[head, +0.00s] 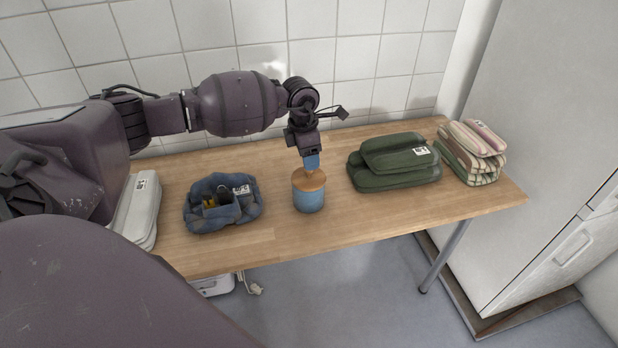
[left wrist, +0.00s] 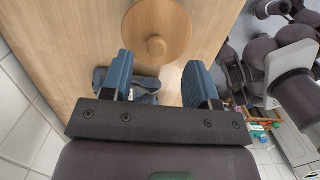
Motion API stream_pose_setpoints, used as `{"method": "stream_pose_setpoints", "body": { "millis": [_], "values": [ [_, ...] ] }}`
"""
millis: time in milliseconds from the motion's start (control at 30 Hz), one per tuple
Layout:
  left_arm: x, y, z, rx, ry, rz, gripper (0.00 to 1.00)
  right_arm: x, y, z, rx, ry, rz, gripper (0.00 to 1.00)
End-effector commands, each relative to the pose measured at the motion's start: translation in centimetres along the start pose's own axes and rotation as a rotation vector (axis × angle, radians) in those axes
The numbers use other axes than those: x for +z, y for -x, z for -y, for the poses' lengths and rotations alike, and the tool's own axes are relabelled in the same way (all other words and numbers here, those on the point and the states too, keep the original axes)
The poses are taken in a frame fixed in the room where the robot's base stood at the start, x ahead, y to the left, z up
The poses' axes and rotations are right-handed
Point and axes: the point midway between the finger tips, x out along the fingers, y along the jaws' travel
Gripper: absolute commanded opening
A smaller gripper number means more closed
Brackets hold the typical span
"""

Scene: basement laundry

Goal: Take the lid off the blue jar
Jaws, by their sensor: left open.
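The blue jar (head: 308,199) stands upright on the wooden table, in front of the middle of the back wall. Its wooden lid (head: 309,180) sits on top; the round lid with its knob also shows in the left wrist view (left wrist: 157,28). My left gripper (head: 312,163) is directly above the lid, pointing down. In the left wrist view its two blue fingers (left wrist: 162,82) are spread apart, with nothing between them, and the lid's knob lies ahead of the gap. Whether a finger touches the knob I cannot tell. My right gripper is not in view.
Folded green cloth (head: 394,163) and striped towels (head: 470,152) lie to the right. A pale folded stack (head: 141,212) is at the left end. The table (head: 360,220) is bare around the jar.

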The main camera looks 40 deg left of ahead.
Motion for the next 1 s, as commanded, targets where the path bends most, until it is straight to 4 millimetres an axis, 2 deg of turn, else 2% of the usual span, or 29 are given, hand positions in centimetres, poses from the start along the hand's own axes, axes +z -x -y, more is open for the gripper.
{"method": "stream_pose_setpoints", "body": {
  "millis": [167, 500, 767, 867, 1000],
  "values": [
    [-0.1, -0.9, 0.0, -0.001, 0.001, 0.000, 0.54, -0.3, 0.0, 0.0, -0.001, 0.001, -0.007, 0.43],
    [-0.5, -5.2, -0.2, -0.003, 0.001, 0.001, 0.54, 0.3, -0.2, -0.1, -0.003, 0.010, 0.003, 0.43],
    [-0.5, -5.5, -0.3, 0.000, 0.001, 0.002, 0.54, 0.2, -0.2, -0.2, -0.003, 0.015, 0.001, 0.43],
    [-0.5, -5.5, -0.3, 0.000, 0.001, 0.002, 0.42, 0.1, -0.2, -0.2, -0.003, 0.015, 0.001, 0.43],
    [-0.5, -5.5, -0.3, 0.000, 0.001, 0.002, 0.21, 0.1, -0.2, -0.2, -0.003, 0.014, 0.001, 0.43]
  ]
}}
